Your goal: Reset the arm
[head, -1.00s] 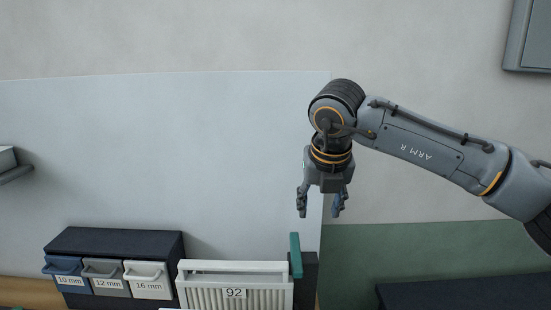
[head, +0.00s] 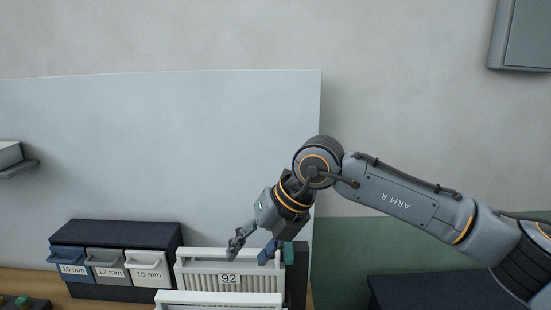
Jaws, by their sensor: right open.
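My right arm (head: 395,195) comes in from the right in the head view. My right gripper (head: 253,250) is tilted down and to the left, with its two fingers apart and nothing visible between them. It shows in front of the white rack marked 92 (head: 229,279); I cannot tell whether it touches the rack. A green part (head: 288,255) at the rack's right end is partly hidden behind the gripper. My left gripper is not in view.
A dark cabinet (head: 118,232) with drawers labelled 10 mm, 12 mm and 16 mm stands left of the rack. A second white rack edge (head: 220,299) shows in front. A dark bench (head: 420,290) lies at right. A grey box (head: 522,38) hangs on the wall.

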